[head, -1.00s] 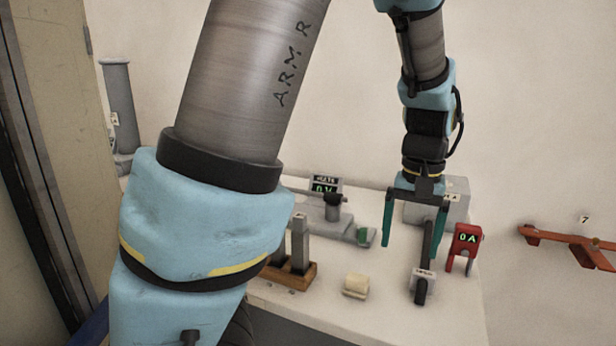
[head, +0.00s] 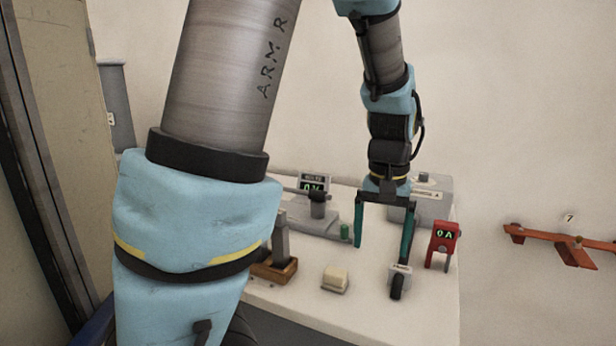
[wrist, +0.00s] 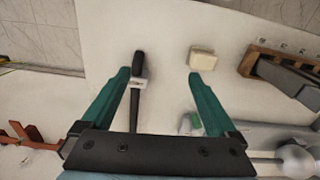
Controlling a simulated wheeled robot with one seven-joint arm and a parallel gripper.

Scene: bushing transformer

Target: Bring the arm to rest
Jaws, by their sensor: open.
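My arm comes down from the top of the head view, its large forearm crossing the left side. My gripper (head: 381,250) has two teal fingers, spread wide and pointing down over the white table (head: 290,303). It is empty. A black-handled tool (head: 397,285) with a pale label lies beyond or beside the right finger; in the wrist view this tool (wrist: 137,70) is near the left fingertip. I cannot tell the exact gap.
A cream block (head: 335,277) and a wooden holder (head: 274,268) with grey bars lie left of my gripper. A red meter (head: 443,243) reading 0 A stands at right. A grey device with a display (head: 314,184) stands behind. An orange rack (head: 565,243) is on the wall.

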